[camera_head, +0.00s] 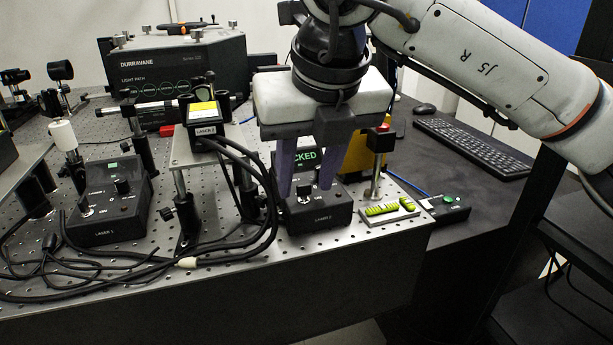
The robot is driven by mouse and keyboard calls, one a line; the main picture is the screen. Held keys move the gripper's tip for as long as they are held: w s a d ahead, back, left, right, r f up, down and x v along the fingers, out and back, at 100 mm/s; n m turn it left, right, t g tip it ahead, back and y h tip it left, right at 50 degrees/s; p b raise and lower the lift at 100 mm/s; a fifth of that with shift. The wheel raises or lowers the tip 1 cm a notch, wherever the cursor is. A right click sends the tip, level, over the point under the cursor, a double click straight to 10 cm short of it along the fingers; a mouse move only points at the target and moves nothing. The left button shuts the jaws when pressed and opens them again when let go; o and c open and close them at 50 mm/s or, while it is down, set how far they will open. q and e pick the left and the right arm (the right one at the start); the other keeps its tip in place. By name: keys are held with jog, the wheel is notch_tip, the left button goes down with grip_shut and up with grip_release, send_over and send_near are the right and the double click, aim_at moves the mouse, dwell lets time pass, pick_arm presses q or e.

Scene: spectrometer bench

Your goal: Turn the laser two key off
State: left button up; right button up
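The laser two box (322,215), a black controller labelled LASER 2, stands near the front edge of the perforated bench. A dark key knob (304,189) shows on its sloped panel between my fingers; I cannot tell its setting. My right gripper (305,190) points down over this box. Its two purple-grey fingers are apart, one on each side of the knob, with a gap visible between them. I cannot tell whether either finger touches the box. The fingers hide part of the panel. My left gripper is not in view.
The similar LASER 1 box (108,205) stands at the left. Black cables (262,215) loop close to the left of the laser two box. A post with a red-topped block (379,145) and a level plate (390,209) stand at its right. A screen reading "CKED" (306,156) is behind.

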jog(key=shift+w+f, duration=0.1)
jog(key=shift+f, duration=0.05)
grip_shut()
